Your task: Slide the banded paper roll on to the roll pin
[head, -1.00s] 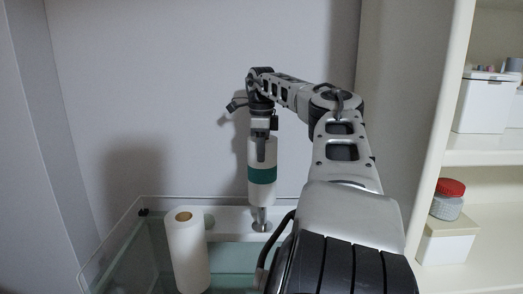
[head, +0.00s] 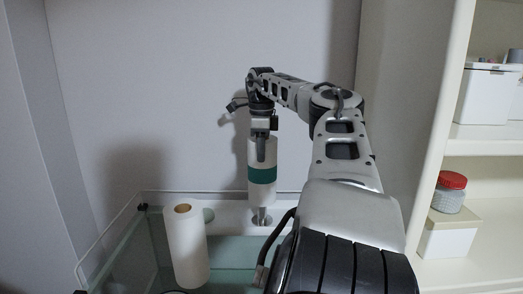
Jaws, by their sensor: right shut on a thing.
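The banded paper roll (head: 262,190) is white with a green band and hangs upright. My right gripper (head: 261,155) is shut on its upper end. The roll pin (head: 262,216) is a short metal post on a round base, directly below the roll. Its top meets or is hidden by the roll's lower end; I cannot tell how far it is inside. A plain white paper roll (head: 187,246) stands upright to the left. My left gripper is not in view.
A glass-topped stand (head: 228,250) with a thin raised rail holds the pin and plain roll. A wall is close behind. At right, shelves hold a white box (head: 487,97), a red-lidded jar (head: 450,193) and a cream box (head: 447,233).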

